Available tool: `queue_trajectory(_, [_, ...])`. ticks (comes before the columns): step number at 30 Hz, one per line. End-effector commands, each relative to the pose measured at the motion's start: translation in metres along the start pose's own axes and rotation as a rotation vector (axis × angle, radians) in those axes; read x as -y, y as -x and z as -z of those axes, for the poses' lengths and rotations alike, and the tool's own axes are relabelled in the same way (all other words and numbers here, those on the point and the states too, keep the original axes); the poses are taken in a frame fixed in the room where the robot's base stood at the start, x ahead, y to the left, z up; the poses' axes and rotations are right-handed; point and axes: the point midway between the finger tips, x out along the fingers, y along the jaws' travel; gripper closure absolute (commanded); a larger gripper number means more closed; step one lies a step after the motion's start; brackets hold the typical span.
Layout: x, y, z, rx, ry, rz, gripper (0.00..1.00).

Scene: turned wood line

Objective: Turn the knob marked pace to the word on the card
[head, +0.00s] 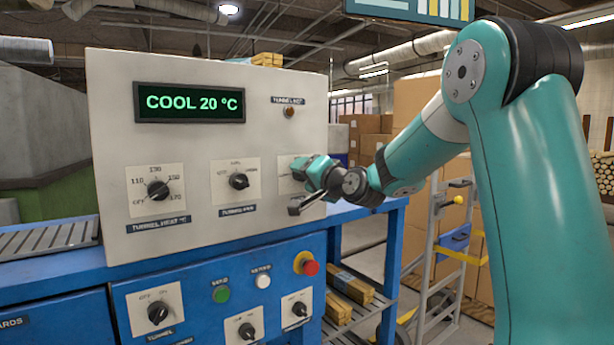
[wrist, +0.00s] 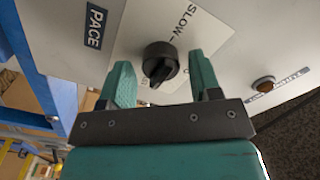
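The pace knob (wrist: 160,64) is black and sits on a white plate (wrist: 212,40) on the panel. The label PACE (wrist: 95,27) and the word SLOW (wrist: 188,18) show beside it in the wrist view; the other words on the plate are hidden. My gripper (wrist: 160,82) is open, with one teal finger on each side of the knob and gaps to it. In the head view my gripper (head: 299,183) is in front of the pace plate (head: 286,165) and hides the knob. I cannot make out a card with a word in either view.
The panel also bears a tunnel heat knob (head: 158,190), a tunnel fan knob (head: 238,181), a display (head: 190,102) reading COOL 20 °C and a small lamp (head: 290,112). Below are more knobs, green and white buttons and a red button (head: 311,268). A ladder-like trolley (head: 440,240) stands right.

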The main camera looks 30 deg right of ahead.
Motion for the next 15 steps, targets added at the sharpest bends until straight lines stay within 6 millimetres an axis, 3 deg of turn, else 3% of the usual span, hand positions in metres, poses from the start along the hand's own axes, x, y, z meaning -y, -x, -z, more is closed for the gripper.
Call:
queue_trajectory(10, [0.001,0.002,0.000,0.000,0.001,0.001,0.37])
queue_trajectory(15, [0.000,0.025,0.001,-0.002,0.001,-0.001,0.37])
